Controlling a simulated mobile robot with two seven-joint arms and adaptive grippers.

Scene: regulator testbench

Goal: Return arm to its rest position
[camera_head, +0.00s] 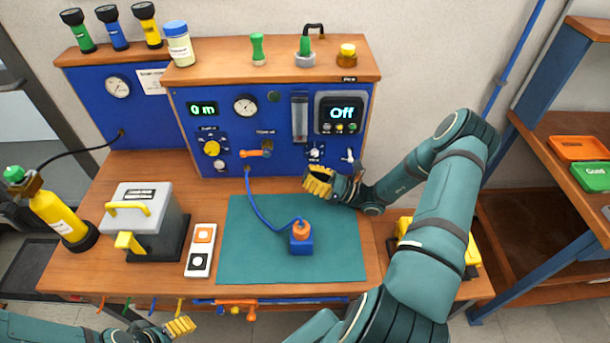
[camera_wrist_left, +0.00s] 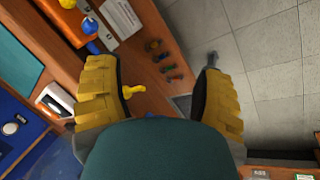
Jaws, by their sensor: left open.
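My right arm reaches over the right side of the bench, and its gripper (camera_head: 318,184) is in front of the blue test panel (camera_head: 225,140), near its lower right knobs. Its yellow fingers overlap in this view, so I cannot tell whether they are open. My left gripper (camera_head: 180,326) is low at the bench's front left edge. In the left wrist view its yellow fingers (camera_wrist_left: 156,75) are wide apart with nothing held between them. A small blue regulator with an orange knob (camera_head: 301,240) stands on the teal mat (camera_head: 250,265), joined to the panel by a blue hose.
A grey box with yellow handles (camera_head: 145,215) and a white two-button switch (camera_head: 200,250) stand left of the mat. A yellow gas cylinder (camera_head: 62,218) is at far left. Tools hang along the bench's front edge. A shelf with orange (camera_head: 580,148) and green trays (camera_head: 592,177) stands right.

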